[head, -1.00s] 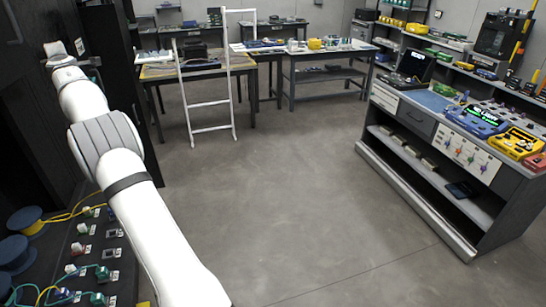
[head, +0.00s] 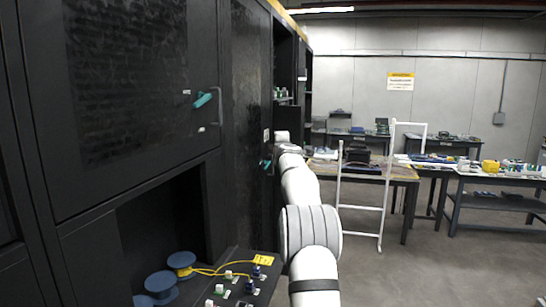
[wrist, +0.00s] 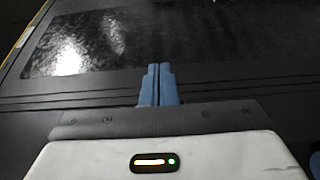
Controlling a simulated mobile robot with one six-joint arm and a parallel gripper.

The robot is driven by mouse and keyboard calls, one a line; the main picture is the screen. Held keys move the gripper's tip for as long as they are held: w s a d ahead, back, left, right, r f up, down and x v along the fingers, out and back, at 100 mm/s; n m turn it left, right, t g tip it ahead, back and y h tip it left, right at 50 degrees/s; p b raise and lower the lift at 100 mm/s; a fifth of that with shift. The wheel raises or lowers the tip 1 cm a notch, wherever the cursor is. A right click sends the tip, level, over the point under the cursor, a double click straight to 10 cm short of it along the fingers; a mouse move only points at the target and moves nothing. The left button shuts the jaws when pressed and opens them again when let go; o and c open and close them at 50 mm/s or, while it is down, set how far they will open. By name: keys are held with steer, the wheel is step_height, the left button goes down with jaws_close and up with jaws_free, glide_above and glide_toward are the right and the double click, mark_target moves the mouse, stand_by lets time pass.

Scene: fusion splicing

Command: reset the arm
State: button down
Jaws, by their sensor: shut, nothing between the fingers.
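My gripper (wrist: 159,84) shows in the wrist view with its two blue fingers together and nothing between them. It points at a dark, glossy cabinet panel (wrist: 120,45); I cannot tell whether it touches the panel. In the head view my white arm reaches forward along the right side of the black cabinet (head: 245,120). The gripper's fingers cannot be made out there.
Black cabinet doors with a teal-marked handle (head: 203,100) fill the left. Blue spools (head: 181,262) with yellow cable sit on a low panel. A white ladder-like frame (head: 385,190) stands right of my arm, before workbenches (head: 500,180). Floor at right is clear.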

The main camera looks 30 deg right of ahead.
steer(key=s+d, duration=0.3)
steer(key=s+a+f+m+g+b, duration=0.3)
steer(key=s+a+m, duration=0.5)
steer(key=s+a, duration=0.65)
steer(key=s+a+f+m+g+y, duration=0.2)
steer(key=s+a+f, duration=0.6)
steer(key=s, duration=0.4)
steer(key=s+a+f+m+g+y, duration=0.2)
steer(key=s+a+f+g, duration=0.3)
steer(key=s+a+f, duration=0.4)
steer(key=s+a+f+m+g+y, duration=0.2)
steer(key=s+a+f, duration=0.6)
steer(key=s, duration=0.8)
steer(key=shift+a+f+g+b, duration=0.25)
steer(key=shift+g+b, duration=0.05)
steer(key=shift+g, duration=0.5)
